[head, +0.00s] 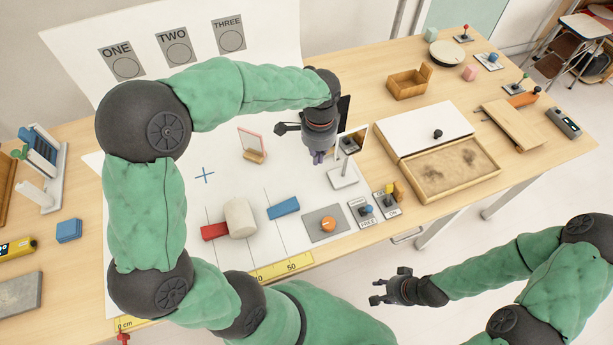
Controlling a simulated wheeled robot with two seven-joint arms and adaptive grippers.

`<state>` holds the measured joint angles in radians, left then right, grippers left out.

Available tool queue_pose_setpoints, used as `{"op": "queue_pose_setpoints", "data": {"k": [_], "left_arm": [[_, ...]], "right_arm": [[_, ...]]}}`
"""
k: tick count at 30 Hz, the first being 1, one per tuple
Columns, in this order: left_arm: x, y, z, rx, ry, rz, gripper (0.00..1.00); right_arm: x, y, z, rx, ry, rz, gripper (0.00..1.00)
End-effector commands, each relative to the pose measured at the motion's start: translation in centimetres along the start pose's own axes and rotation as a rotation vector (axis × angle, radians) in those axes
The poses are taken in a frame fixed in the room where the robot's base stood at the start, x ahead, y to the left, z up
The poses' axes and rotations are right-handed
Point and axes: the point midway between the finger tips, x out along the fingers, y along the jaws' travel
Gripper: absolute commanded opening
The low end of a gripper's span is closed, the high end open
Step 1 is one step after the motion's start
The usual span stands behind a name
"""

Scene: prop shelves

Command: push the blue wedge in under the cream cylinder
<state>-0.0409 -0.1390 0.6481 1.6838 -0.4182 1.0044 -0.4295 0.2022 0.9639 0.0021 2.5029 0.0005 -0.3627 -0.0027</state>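The cream cylinder (240,217) is on the white sheet, apparently lying on its side. A red block (214,231) is against or very close to its left side. The blue wedge (284,208) lies to its right, with a small strip of white between them. My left gripper (318,157) points down above the sheet, up and to the right of the blue wedge and apart from it. A small purple part shows at its tip; whether its fingers are open is unclear. My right gripper (375,290) is open and empty in front of the table edge, far from both objects.
A grey plate with an orange knob (328,224) and switch plates (366,210) are right of the wedge. A mirror-like stand (344,172) and a pink-framed card (251,145) stand behind. A yellow ruler (285,267) lies in front. My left arm crosses the sheet's left side.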

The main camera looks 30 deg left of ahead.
Motion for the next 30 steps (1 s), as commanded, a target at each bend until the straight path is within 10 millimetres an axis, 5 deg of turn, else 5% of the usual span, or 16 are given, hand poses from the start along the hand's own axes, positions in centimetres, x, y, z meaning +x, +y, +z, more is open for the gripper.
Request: {"op": "queue_pose_setpoints", "data": {"k": [5, 30], "left_arm": [[1.9, 0.0, 0.1, 0.000, -0.004, 0.002, 0.00], [17.6, 0.1, 0.1, 0.000, -0.003, 0.003, 0.00]], "right_arm": [[0.5, 0.2, 0.0, 0.001, -0.001, 0.000, 0.40], [4.6, 1.6, -0.1, 0.000, -0.001, 0.000, 0.40]]}}
